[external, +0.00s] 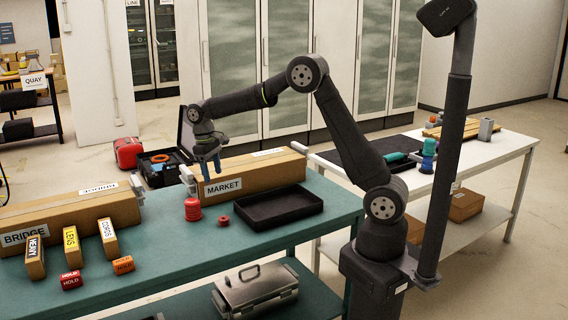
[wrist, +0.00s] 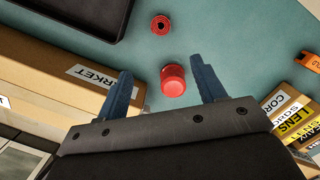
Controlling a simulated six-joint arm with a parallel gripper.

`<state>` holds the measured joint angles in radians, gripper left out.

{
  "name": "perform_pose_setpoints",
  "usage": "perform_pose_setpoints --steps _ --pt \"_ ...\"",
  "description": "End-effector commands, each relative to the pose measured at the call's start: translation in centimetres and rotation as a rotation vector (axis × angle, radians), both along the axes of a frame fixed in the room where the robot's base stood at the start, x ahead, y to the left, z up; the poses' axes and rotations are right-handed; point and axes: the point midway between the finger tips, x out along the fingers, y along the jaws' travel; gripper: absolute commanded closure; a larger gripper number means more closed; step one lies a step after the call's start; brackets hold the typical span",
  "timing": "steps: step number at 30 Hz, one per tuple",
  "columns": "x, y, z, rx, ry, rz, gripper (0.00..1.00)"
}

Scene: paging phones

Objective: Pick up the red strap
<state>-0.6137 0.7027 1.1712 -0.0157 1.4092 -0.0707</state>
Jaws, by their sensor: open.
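A small red coil with a dark centre, which looks like the rolled red strap (external: 223,220), lies on the green table left of the black tray. It also shows at the top of the wrist view (wrist: 160,25). A taller red round item (external: 193,209) stands to its left; in the wrist view this item (wrist: 173,81) appears between my fingers, with nothing gripped. My gripper (external: 209,166) is open and empty, above the table by the MARKET box. Its two blue fingers (wrist: 160,80) show in the wrist view, pointing towards the coil's side.
The black tray (external: 246,211) lies right of the coil. The long MARKET box (external: 258,171) runs behind it, close to my gripper. The BRIDGE box (external: 60,218), several labelled small boxes (external: 72,247) and HOLD blocks (external: 71,280) stand at left.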

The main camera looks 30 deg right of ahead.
Motion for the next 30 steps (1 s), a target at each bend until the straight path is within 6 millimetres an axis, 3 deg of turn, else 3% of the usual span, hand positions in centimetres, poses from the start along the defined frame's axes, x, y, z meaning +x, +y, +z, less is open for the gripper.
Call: perform_pose_setpoints --steps 5,18,30 --pt "-0.1 -0.1 -1.8 -0.004 0.014 0.043 0.37" --pt "-1.2 -1.0 -10.7 -0.003 0.012 0.040 0.37" --pt "-2.0 -1.4 -14.4 -0.003 0.012 0.040 0.37"
